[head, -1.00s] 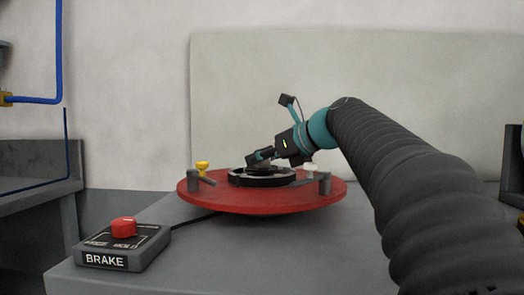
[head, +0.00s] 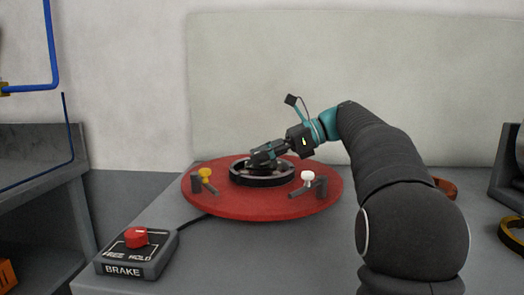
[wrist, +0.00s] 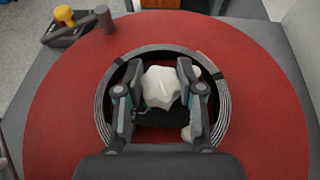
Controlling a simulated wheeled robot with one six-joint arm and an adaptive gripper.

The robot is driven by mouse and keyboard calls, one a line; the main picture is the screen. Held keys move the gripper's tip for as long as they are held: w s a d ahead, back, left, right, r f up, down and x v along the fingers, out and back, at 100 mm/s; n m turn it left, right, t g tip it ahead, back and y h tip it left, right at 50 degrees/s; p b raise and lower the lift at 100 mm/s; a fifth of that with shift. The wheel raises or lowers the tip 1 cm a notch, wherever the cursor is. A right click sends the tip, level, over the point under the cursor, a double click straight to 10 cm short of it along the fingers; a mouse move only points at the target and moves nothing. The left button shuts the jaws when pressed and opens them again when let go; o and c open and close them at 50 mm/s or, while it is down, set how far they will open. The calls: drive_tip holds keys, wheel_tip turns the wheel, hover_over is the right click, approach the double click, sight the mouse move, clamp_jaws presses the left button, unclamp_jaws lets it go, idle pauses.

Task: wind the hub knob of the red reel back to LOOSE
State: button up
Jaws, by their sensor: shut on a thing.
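The red reel (head: 225,205) lies flat on the grey bench with a dark coil ring (head: 262,181) at its centre. My gripper (head: 259,157) reaches down over the hub from the right. In the wrist view, its two fingers (wrist: 158,76) are shut on the pale, lobed hub knob (wrist: 162,88), one on each side. The knob is inside the coil ring (wrist: 112,85). In the head view my gripper hides the knob. No LOOSE mark can be read, so I cannot tell the knob's setting.
A clamp with a yellow knob (head: 205,174) is on the reel's left, and one with a white knob (head: 307,176) on its right. A brake box (head: 140,262) with a red knob (head: 136,238), marked FREE and HOLD, stands front left. A blue pipe (head: 51,45) runs at far left.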

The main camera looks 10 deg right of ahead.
drive_tip(key=shift+n+g, duration=0.3)
drive_tip(key=shift+g, duration=0.1)
drive_tip(key=o, duration=1.2)
drive_tip(key=shift+c, duration=0.2)
drive_tip(key=shift+v, duration=3.75)
